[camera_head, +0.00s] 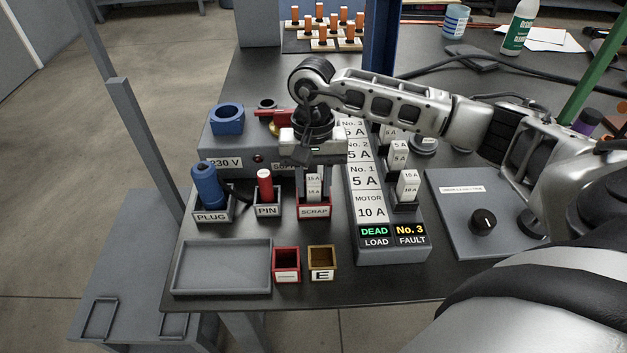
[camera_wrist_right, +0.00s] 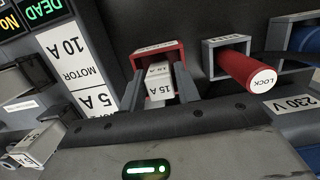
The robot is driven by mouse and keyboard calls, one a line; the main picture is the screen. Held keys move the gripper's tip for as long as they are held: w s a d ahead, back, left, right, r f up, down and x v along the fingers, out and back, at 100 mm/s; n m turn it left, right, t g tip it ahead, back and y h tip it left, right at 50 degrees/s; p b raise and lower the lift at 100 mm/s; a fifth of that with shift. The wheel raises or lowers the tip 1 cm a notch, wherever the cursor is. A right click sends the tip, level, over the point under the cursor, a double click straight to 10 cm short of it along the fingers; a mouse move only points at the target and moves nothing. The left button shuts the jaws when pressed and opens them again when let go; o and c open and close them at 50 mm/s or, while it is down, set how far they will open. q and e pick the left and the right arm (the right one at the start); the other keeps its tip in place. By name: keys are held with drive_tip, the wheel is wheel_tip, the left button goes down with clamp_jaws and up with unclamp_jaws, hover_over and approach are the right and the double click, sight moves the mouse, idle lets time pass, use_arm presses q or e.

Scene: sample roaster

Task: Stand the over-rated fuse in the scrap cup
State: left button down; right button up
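The fuse (camera_head: 314,188), a pale block marked 15 A, stands upright in the red-rimmed scrap cup (camera_head: 314,212), its upper part above the rim. In the right wrist view the fuse (camera_wrist_right: 159,82) shows end-on within the red cup (camera_wrist_right: 140,60). My right gripper (camera_head: 315,183) points down over the cup with one finger on each side of the fuse. In the right wrist view narrow gaps seem to show between fingers and fuse, so the gripper looks slightly open. The fuse's lower end is hidden in the cup. My left gripper is not in view.
The pin cup (camera_head: 267,209) with its red lock pin and the plug cup (camera_head: 212,213) stand left of the scrap cup. The fuse panel (camera_head: 370,208) is close on its right. An empty tray (camera_head: 222,285) and two small boxes (camera_head: 286,277) lie in front.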

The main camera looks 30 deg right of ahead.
use_arm(q)
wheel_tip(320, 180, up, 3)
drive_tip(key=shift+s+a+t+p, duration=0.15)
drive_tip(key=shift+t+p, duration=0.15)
drive_tip(key=shift+p, duration=0.4)
use_arm(e)
wheel_tip(320, 180, up, 16)
drive_tip(key=w+d, duration=0.1)
drive_tip(key=w, duration=0.1)
drive_tip(key=shift+d, duration=0.15)
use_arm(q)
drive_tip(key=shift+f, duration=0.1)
use_arm(e)
drive_tip(key=shift+f, duration=0.15)
